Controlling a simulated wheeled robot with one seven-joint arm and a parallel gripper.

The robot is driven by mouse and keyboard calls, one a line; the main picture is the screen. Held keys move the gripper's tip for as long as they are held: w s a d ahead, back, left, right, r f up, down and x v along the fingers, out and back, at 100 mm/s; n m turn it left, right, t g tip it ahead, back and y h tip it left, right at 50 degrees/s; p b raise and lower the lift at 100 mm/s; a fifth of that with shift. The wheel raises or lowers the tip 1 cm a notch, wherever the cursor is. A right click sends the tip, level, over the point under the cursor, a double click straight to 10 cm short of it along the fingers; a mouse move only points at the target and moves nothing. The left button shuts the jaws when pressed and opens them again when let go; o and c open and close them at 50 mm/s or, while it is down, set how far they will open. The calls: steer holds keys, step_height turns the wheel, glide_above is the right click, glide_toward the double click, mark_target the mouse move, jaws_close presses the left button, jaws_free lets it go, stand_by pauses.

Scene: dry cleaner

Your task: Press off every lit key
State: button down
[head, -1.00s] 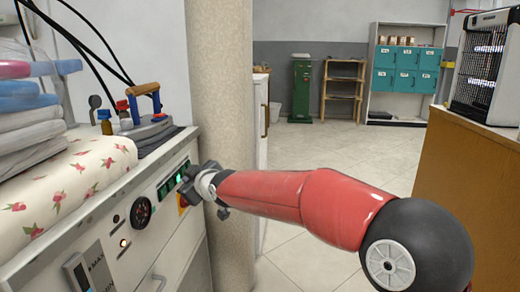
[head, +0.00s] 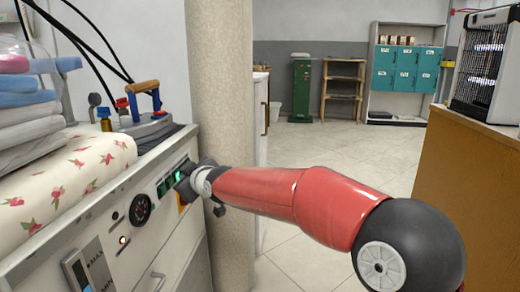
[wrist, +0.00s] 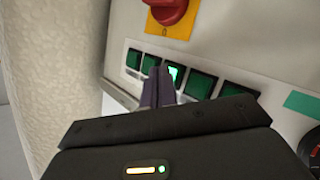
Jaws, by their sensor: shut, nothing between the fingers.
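In the wrist view a row of several square keys sits in a pale strip on the machine's front panel. One key near the middle (wrist: 173,75) glows bright green. The far-left key (wrist: 133,60) and the two keys to the right of the bright one (wrist: 201,85) (wrist: 234,90) look dark green. My gripper (wrist: 160,72) is shut and empty, its tips in front of the row just left of the bright key, partly covering it and its left neighbour. I cannot tell whether they touch. In the head view my gripper (head: 184,186) hides part of the key strip (head: 165,186).
A red rotary knob on a yellow plate (wrist: 150,20) is close beyond the keys. A dial gauge (head: 140,209) and a small glowing round lamp (head: 123,240) are on the same panel. An iron (head: 147,110) and floral cloth (head: 65,180) lie on top. A column (head: 222,120) stands behind.

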steer(key=shift+d, duration=0.15)
stand_by(0.4)
steer(key=shift+d, duration=0.3)
steer(key=s+d+p, duration=0.1)
steer(key=d+p, duration=0.3)
steer(key=d, duration=0.2)
steer(key=shift+p, duration=0.3)
